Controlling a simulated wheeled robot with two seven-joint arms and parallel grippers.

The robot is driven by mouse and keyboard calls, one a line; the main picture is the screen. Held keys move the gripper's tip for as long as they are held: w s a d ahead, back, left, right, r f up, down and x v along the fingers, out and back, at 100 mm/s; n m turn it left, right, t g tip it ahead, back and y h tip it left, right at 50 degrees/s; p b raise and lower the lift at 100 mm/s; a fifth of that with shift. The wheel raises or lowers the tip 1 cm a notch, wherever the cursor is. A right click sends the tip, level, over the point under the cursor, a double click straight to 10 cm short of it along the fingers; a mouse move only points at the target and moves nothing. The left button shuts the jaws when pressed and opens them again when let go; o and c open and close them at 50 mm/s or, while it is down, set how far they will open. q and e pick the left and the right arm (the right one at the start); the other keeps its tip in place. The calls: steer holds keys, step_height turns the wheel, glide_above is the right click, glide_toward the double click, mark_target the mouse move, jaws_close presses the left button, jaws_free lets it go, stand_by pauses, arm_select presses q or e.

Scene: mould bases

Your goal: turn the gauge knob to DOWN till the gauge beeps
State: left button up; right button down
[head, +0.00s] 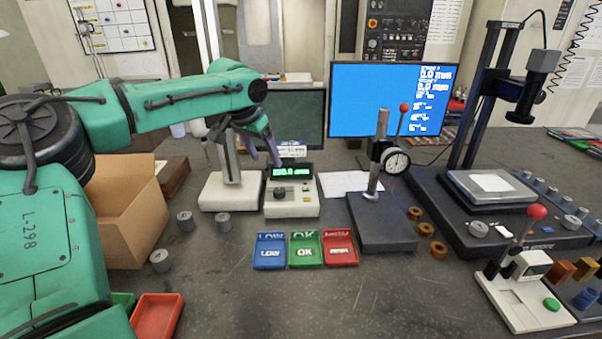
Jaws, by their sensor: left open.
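The gauge (305,205) is a beige box on the bench with a lit green display (290,172); its digits are too small to read surely. The dark gauge knob (281,193) is on its front below the display. A DOWN mark cannot be read. My left arm reaches in from the left, and my left gripper (273,155) hangs just above and behind the gauge's left side, fingers pointing down. It is open and apart from the knob. My right gripper is not in view.
A white-based stand (225,193) stands left of the gauge, and a dial gauge stand (385,230) to its right. Blue (270,262), green (304,262) and red (340,261) trays lie in front. A cardboard box (125,205) and several grey cylinders are at left.

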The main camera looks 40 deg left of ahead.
arm_select(q)
steer(key=p, duration=0.1)
glide_toward(279, 190)
steer(key=f, duration=0.1)
steer(key=x, duration=0.4)
steer(key=p+x, duration=0.1)
steer(key=x, duration=0.2)
steer(key=shift+w+f, duration=0.25)
steer(key=shift+w, duration=0.1)
steer(key=shift+f, duration=0.1)
steer(key=shift+s, duration=0.2)
steer(key=shift+w, duration=0.1)
jaws_close()
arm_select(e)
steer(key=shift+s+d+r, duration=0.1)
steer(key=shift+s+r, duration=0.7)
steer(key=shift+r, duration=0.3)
